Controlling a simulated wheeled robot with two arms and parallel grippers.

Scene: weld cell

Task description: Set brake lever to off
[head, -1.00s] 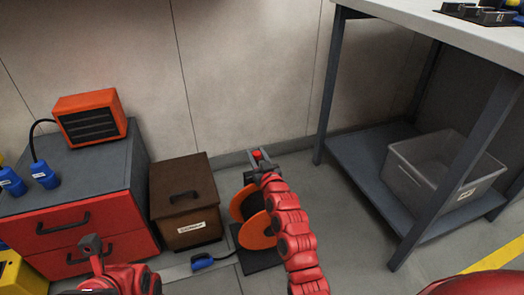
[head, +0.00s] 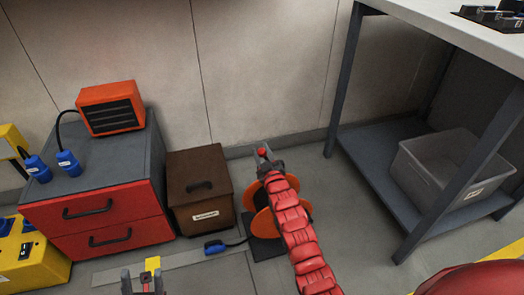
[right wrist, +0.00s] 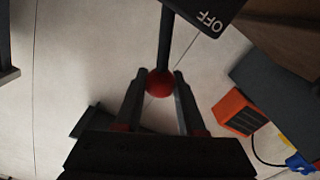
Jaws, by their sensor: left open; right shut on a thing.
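The brake lever is a dark rod with a red ball knob (right wrist: 160,83) in the right wrist view. A dark plate (right wrist: 205,14) marked OFF is at the rod's far end. My right gripper (right wrist: 160,88) is shut on the knob, one finger on each side. In the head view the red knob (head: 262,152) shows at the tip of my right gripper (head: 262,158), above the orange cable reel (head: 262,224). My arm hides much of the reel, and the lever's setting cannot be read there. My left gripper (head: 143,278) is open at the bottom edge, away from the reel.
A brown box (head: 200,190) stands left of the reel, beside a red drawer cabinet (head: 110,222) with an orange heater (head: 111,107) on top. A blue connector (head: 215,247) lies on the floor. A workbench (head: 345,90) with a grey bin (head: 440,170) stands at right.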

